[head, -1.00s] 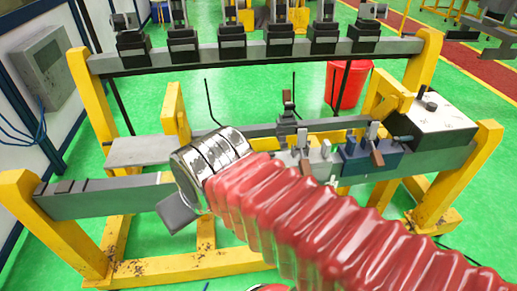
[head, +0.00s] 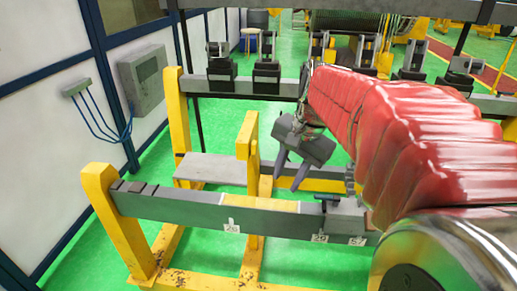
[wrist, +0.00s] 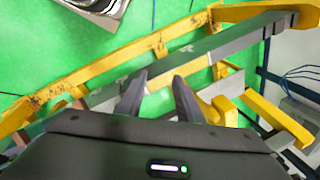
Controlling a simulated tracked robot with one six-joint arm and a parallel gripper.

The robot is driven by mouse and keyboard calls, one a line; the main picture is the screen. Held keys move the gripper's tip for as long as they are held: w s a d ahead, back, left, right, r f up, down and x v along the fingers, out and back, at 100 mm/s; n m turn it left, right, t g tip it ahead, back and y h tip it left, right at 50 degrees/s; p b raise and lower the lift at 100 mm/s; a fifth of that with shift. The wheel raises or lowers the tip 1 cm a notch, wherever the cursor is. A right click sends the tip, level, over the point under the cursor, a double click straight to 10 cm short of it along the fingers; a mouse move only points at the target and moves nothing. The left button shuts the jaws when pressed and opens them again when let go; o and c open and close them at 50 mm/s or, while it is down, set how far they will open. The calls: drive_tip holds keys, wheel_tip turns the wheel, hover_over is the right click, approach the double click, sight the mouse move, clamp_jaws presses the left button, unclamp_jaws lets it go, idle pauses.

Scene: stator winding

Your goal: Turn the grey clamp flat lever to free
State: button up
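A grey clamp block (head: 346,208) with a dark flat piece (head: 326,197) on top stands at the right end of the visible front beam, in the head view. My red-sleeved arm covers its right side and whatever lies beyond. I cannot tell the lever's setting. My gripper (head: 286,185) hangs above the beam, left of and higher in the picture than the clamp. Its two dark fingers are apart with nothing between them. In the wrist view my gripper (wrist: 158,78) is also open and empty, pointing over the beam; I cannot make out the clamp there.
The grey front beam (head: 180,205) rests on a yellow frame (head: 120,230), with small number labels on its face. A grey plate (head: 212,168) lies behind it at left. A rear beam (head: 240,88) carries several dark clamps. A wall box (head: 143,80) hangs at left.

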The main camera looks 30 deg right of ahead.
drive_tip(key=w+d+f+m+y, duration=0.1)
drive_tip(key=w+d+f+m, duration=0.15)
drive_tip(key=d+m, duration=0.7)
drive_tip(key=m+y, duration=0.2)
drive_tip(key=m, duration=0.1)
hover_over(321, 195)
drive_tip(key=s+d, duration=0.4)
drive_tip(key=d, duration=0.1)
wheel_tip(321, 195, down, 2)
drive_tip(key=shift+w+n, duration=0.2)
drive_tip(key=shift+n, duration=0.15)
drive_tip(key=shift+f, duration=0.15)
drive_tip(key=x, duration=1.3)
drive_tip(key=shift+f, duration=0.35)
drive_tip(key=shift+c, duration=0.2)
clamp_jaws()
drive_tip(key=shift+d, duration=0.1)
